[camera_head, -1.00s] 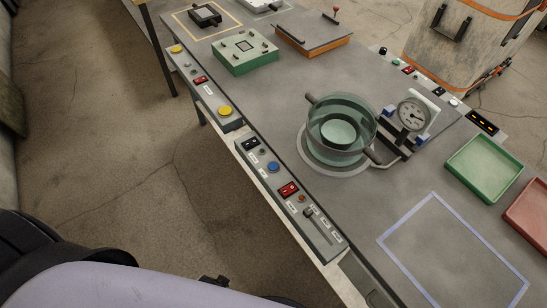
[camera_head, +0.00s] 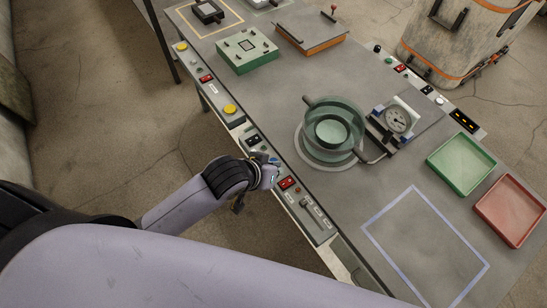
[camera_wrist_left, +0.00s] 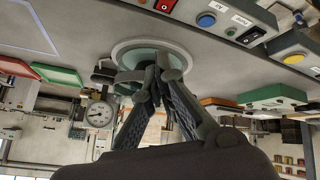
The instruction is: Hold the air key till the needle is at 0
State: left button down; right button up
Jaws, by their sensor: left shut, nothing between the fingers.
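My left gripper (camera_head: 270,174) is over the front control strip, by the blue button, which it largely hides in the head view. In the left wrist view my gripper (camera_wrist_left: 160,62) has its fingers together and empty. That view shows the blue button (camera_wrist_left: 206,20) to the right of the fingertips, apart from them, with small labels beside it. I cannot tell surely which label belongs to it. The round white gauge (camera_head: 397,119) stands behind the glass pot (camera_head: 333,128); it also shows in the left wrist view (camera_wrist_left: 99,115). Its needle is too small to read. My right gripper is out of view.
A red switch (camera_head: 288,183) and a slider panel (camera_head: 313,212) lie along the strip near my gripper. A yellow button (camera_head: 230,109) is further left. Green (camera_head: 462,163) and red (camera_head: 511,210) trays stand at right. The purple-outlined area is clear.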

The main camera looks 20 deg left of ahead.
pick_arm(q)
jog(key=w+f+n, duration=0.1)
jog(key=w+f, duration=0.1)
jog(key=w, duration=0.4)
jog(key=n+t, duration=0.1)
jog(key=n, duration=0.2)
send_over(271, 160)
jog(key=shift+f+h, duration=0.4)
jog(key=shift+f, duration=0.05)
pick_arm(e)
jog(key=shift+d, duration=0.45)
pick_arm(q)
jog(key=shift+f, duration=0.1)
